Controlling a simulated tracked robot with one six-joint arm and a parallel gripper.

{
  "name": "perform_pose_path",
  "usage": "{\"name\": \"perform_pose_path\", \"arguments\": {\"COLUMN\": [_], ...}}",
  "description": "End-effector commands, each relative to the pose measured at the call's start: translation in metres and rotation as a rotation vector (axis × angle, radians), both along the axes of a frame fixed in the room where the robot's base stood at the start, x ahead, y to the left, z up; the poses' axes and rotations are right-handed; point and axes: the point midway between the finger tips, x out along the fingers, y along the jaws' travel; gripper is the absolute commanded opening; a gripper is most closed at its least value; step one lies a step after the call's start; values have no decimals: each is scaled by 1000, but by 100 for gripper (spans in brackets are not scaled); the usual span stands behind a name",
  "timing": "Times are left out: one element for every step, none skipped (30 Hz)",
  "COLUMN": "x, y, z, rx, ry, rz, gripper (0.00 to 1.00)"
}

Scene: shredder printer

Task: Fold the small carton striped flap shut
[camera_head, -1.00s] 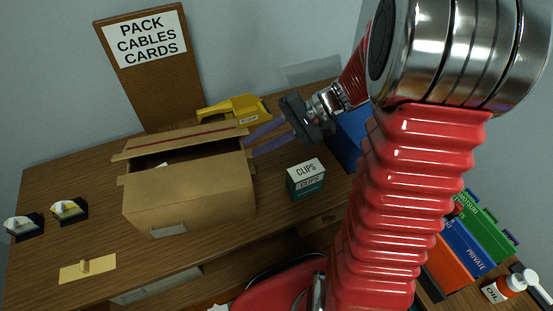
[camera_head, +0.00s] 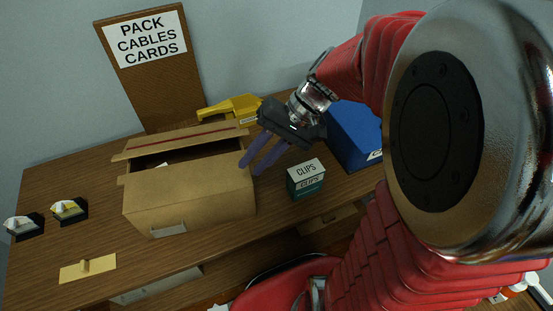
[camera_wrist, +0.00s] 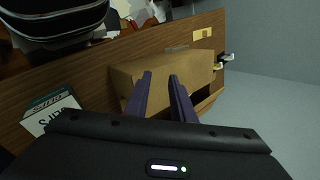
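The small carton (camera_head: 190,205) is an open tan cardboard box standing on the wooden desk. Its striped flap (camera_head: 186,142), with a dark red line along it, stands out at the box's far edge in the head view, and the opening in front of it is dark. My gripper (camera_head: 250,168) has two purple fingers, spread with a gap and nothing visible between them. The fingertips overlap the carton's right end in the head view; I cannot tell whether they touch it. In the wrist view the fingers (camera_wrist: 160,78) point at the carton (camera_wrist: 185,66); the striped flap cannot be made out there.
A clips box (camera_head: 306,181) stands right of the carton, close to my gripper. A blue box (camera_head: 352,135) is behind it. A yellow tool (camera_head: 235,108) lies behind the carton.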

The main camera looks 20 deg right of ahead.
Motion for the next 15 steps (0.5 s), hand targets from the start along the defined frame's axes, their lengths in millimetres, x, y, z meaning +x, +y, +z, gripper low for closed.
{"name": "perform_pose_path", "arguments": {"x": [-3, -4, -6, -8, -9, -12, -13, -14, -16, -18, -19, -21, -23, -24, -25], "y": [1, 1, 2, 2, 2, 2, 2, 2, 2, 2, 3, 2, 2, 2, 2], "z": [1, 2, 3, 3, 4, 5, 5, 6, 6, 7, 7, 8, 9, 9, 10], "rx": [-18, -29, -45, -55, -66, -82, -92, -103, -118, -129, -140, -154, -166, -176, -191], "ry": [-7, -11, -15, -17, -21, -25, -29, -34, -39, -42, -46, -51, -55, -60, -68], "rz": [9, 13, 20, 24, 29, 35, 39, 43, 49, 54, 57, 62, 67, 71, 75], "gripper": [22, 22, 22, 22, 22, 22, 22, 22, 22, 22, 22, 22, 22, 22, 22]}}
